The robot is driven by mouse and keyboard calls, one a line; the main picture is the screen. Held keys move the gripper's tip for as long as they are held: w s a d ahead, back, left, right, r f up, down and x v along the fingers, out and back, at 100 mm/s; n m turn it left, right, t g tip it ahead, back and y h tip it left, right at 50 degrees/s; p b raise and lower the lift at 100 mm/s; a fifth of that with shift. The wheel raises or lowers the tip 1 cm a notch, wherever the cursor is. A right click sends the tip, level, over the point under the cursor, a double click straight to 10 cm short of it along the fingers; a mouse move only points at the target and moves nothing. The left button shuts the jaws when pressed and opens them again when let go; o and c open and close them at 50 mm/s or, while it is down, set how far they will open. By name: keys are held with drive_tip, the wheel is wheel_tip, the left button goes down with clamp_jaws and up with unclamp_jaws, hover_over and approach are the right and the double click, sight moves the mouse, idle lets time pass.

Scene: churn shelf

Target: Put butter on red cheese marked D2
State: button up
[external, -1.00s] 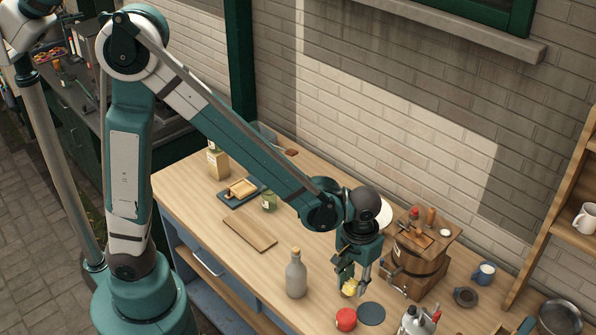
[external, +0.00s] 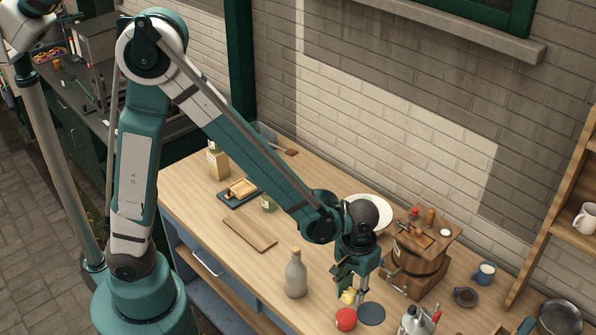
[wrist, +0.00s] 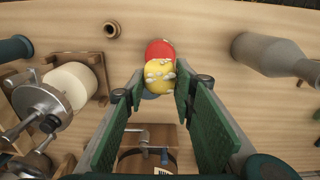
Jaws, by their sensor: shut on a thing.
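The red cheese (external: 346,319) is a round red piece on the table near the front; no D2 mark is readable on it. It also shows at the top middle of the wrist view (wrist: 160,48), partly covered by the butter. The butter (external: 348,297) is a small yellow lump with pale specks, between my fingers, and shows in the wrist view (wrist: 160,77). My gripper (external: 353,290) points down and is shut on the butter, close above the red cheese. I cannot tell whether butter and cheese touch.
A dark round disc (external: 371,313) lies just right of the cheese. A grey bottle (external: 296,276) stands to the left. A wooden churn (external: 420,262) stands behind and right. A metal canister (external: 416,321) is at the front right. A flat board (external: 250,234) lies further left.

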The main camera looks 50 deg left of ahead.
sight(352, 290)
drive_tip(key=shift+f, duration=1.7)
drive_tip(key=shift+f, duration=0.1)
drive_tip(key=shift+f, duration=2)
drive_tip(key=shift+f, duration=0.15)
drive_tip(key=o, duration=0.9)
drive_tip(key=shift+r, duration=0.2)
drive_tip(key=shift+r, duration=6)
